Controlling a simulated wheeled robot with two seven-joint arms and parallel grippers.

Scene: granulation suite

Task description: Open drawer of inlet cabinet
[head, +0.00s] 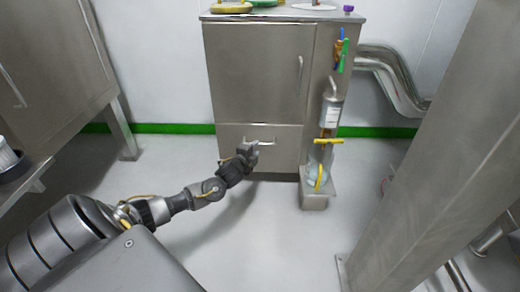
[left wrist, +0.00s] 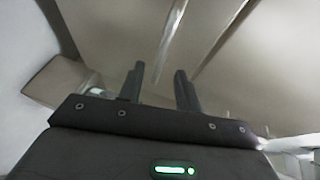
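The inlet cabinet (head: 255,70) is a grey steel unit at the top middle of the head view. Its lower drawer (head: 285,155) looks flush with the body, with a pale horizontal handle (head: 265,139) near its top. My left gripper (head: 250,147) is at the drawer front, just below the handle and overlapping part of it. In the left wrist view its two dark fingers (left wrist: 160,88) stand apart with nothing clearly between them. A pale bar, likely the handle (left wrist: 171,38), lies beyond the fingertips. Contact cannot be told. My right gripper is out of view.
A door with a vertical handle (head: 300,70) is above the drawer. A valve assembly with a yellow lever (head: 328,141) stands at the cabinet's right. Floor before the drawer is otherwise clear.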

